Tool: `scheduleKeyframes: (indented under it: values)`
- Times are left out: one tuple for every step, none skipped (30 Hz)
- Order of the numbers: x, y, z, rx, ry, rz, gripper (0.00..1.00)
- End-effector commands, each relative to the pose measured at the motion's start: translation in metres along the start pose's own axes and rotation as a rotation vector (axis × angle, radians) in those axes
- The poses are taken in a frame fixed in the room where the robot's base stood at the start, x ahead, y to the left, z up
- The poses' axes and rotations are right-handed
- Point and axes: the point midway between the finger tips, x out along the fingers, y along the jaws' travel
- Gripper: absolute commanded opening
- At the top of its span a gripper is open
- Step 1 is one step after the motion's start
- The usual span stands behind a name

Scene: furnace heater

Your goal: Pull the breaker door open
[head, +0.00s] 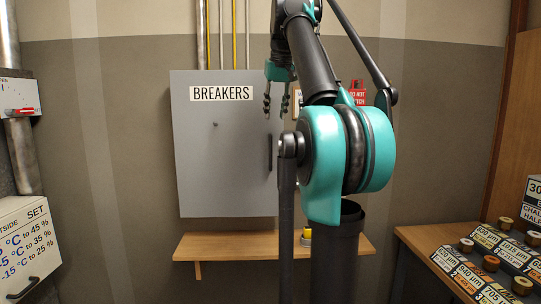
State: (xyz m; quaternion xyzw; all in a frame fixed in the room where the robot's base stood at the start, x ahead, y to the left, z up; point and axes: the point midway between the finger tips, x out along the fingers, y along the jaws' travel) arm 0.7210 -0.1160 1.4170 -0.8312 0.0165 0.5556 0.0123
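The breaker door (215,160) is a grey panel on the back wall with a white "BREAKERS" label (221,93). Its dark vertical handle (270,152) is near the right edge. My gripper (276,112) points down in front of the upper right part of the door, above the handle in the picture. Its two dark fingers are apart with nothing seen between them. It does not appear to touch the handle. My arm hides the area right of the door, so I cannot tell whether that edge is fully closed.
A wooden shelf (225,247) runs below the door, with a yellow object (306,235) on it. A red sign (357,92) is behind my arm. A sloped panel with knobs (490,265) stands at right. White control boxes (25,245) are at left.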

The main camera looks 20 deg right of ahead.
Motion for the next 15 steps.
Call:
scheduleKeyframes:
  values:
    - [-0.004,0.001,0.0,0.001,0.0,0.0,0.33]
    - [-0.004,0.001,0.0,0.001,0.0,0.0,0.33]
    - [-0.004,0.001,0.0,0.001,0.0,0.0,0.33]
    - [-0.003,0.001,0.0,0.001,0.001,0.0,0.33]
    - [-0.001,0.001,0.0,0.001,0.001,0.0,0.33]
    - [0.002,0.001,0.0,0.0,0.001,0.0,0.33]
    - [0.006,0.001,0.0,0.0,0.001,0.0,0.33]
    - [0.009,0.001,0.0,0.0,0.001,0.0,0.33]
    - [0.015,0.001,0.0,0.0,0.001,0.0,0.33]
    - [0.02,0.001,0.0,0.0,0.001,0.0,0.33]
    - [0.025,0.001,0.0,0.0,0.001,0.0,0.33]
    - [0.032,0.001,0.0,0.0,0.001,0.0,0.33]
    - [0.038,0.001,0.0,0.0,0.001,0.0,0.33]
    - [0.043,0.001,0.0,0.0,0.001,0.0,0.33]
    - [0.051,0.001,0.0,0.0,0.001,0.0,0.33]
